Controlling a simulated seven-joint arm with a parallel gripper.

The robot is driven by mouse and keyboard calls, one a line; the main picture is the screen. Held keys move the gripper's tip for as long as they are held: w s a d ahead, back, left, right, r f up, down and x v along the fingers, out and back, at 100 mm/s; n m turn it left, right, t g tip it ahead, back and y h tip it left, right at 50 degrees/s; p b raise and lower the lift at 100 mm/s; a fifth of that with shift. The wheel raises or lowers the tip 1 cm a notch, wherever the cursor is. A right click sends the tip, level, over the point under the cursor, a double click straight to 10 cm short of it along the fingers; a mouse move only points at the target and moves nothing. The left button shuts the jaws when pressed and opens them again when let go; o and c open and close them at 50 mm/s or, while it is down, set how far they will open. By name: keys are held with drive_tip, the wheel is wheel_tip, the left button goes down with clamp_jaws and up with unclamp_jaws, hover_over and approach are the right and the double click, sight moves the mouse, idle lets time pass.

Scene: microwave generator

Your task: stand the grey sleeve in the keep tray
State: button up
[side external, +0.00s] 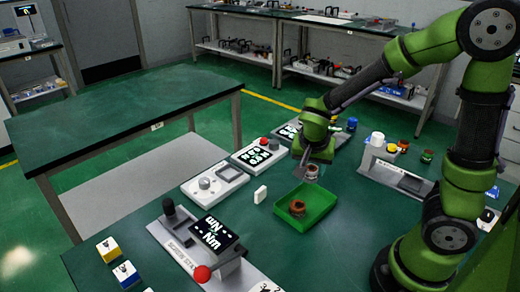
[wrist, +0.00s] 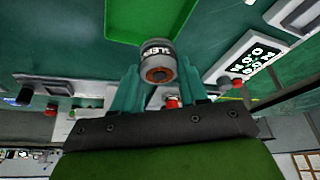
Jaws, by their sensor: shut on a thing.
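The grey sleeve (side external: 311,173) is held in my gripper (side external: 307,165) above the far side of the green tray (side external: 320,203). In the wrist view the sleeve (wrist: 158,52) is a short grey cylinder with a dark lettered band and a copper-brown centre. It sits between the two teal fingers of my gripper (wrist: 158,74), which are shut on it. The tray also shows at the top of the wrist view (wrist: 150,14), beyond the sleeve. A reddish-brown ring-like part (side external: 297,207) lies inside the tray. No label on the tray is legible.
A grey station with a tilted black screen (side external: 214,232) and a red knob (side external: 202,273) is in front. A light grey fixture (side external: 400,178) with small coloured parts stands at right. Flat panels (side external: 258,154) lie behind.

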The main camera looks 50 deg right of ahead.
drive_tip(key=m, duration=0.1)
drive_tip(key=s+d+m+g, duration=0.1)
drive_tip(key=shift+m, duration=0.4)
hover_over(315, 198)
drive_tip(key=a, duration=0.2)
drive_tip(key=shift+m, duration=0.3)
drive_tip(key=shift+s+d+f, duration=0.1)
drive_tip(key=shift+f, duration=1.85)
drive_tip(key=shift+s+f, duration=0.1)
drive_tip(key=shift+f, duration=1.85)
drive_tip(key=shift+f, duration=0.1)
drive_tip(key=o, duration=1.2)
